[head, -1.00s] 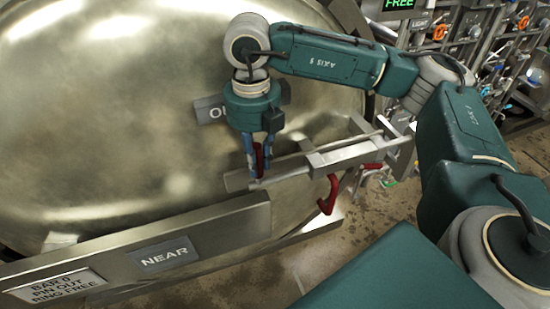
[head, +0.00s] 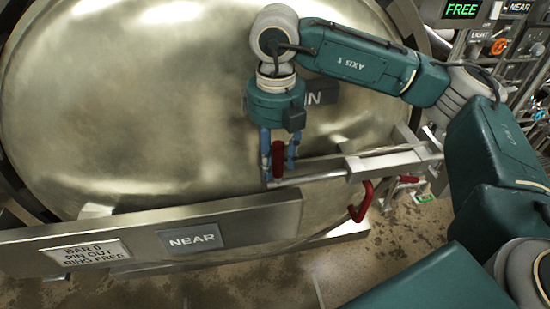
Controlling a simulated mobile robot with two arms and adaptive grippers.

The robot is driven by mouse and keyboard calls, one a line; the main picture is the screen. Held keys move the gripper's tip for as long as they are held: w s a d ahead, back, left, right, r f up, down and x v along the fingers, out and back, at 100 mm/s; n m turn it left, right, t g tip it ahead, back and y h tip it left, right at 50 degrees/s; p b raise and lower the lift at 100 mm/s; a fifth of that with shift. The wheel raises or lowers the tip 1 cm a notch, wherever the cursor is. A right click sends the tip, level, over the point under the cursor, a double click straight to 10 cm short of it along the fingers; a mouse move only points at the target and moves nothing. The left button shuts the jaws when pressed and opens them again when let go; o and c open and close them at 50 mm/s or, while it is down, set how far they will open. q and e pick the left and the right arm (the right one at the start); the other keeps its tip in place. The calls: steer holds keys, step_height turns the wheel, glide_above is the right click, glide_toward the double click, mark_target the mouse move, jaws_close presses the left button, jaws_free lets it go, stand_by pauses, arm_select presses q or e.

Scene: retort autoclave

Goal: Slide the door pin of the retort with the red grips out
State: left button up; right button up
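My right gripper (head: 279,160) points down in front of the retort door. Its two blue fingers stand apart on either side of an upright red grip (head: 278,160), with narrow gaps visible, so it looks open around the grip. The red grip sits at the left end of the slim metal door pin (head: 315,178), which runs right towards a metal bracket (head: 385,163). A second red grip (head: 361,201) hangs below the bracket, apart from the gripper. The pin's right end is hidden at the bracket. My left gripper is not in view.
The domed retort door (head: 150,110) fills the left and middle. A panel with a lit FREE display (head: 461,10) stands at upper right. Wet floor shows below.

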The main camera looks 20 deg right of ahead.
steer(key=r, duration=1.1)
steer(key=shift+a+r, duration=0.2)
steer(key=shift+r, duration=0.2)
